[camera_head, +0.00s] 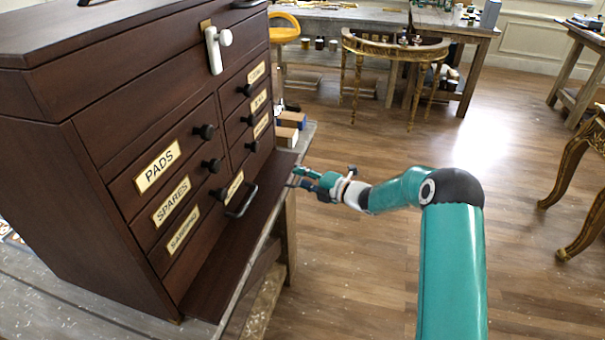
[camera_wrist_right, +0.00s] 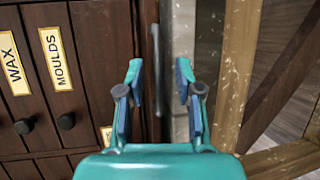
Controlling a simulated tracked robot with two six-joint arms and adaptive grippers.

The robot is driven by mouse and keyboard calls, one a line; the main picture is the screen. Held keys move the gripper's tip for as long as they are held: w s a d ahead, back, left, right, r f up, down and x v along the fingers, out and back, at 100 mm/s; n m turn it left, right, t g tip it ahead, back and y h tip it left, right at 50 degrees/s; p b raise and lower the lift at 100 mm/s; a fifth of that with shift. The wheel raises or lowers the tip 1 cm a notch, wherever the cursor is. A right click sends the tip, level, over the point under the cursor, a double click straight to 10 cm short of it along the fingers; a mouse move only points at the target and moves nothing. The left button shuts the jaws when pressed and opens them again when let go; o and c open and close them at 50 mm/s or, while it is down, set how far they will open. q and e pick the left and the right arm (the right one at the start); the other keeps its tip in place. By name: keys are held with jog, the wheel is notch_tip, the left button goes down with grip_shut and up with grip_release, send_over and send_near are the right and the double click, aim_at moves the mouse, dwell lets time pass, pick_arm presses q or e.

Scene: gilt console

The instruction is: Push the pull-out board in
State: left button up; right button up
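The pull-out board (camera_head: 232,248) is a flat dark brown slab that sticks out from the foot of the dark wooden chest, along its drawer front. My right gripper (camera_head: 294,177) is at the far end of the board, close to its outer edge; I cannot tell whether it touches. In the right wrist view my right gripper (camera_wrist_right: 160,78) has its two fingers apart with nothing held between them. A dark strip at the chest's edge shows beyond and between the fingers. My left gripper is not in view.
A gilt console (camera_head: 395,50) stands behind.

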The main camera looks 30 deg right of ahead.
jog(key=shift+w+a+f, duration=0.1)
jog(key=shift+w+a, duration=0.1)
jog(key=shift+w, duration=0.3)
grip_shut()
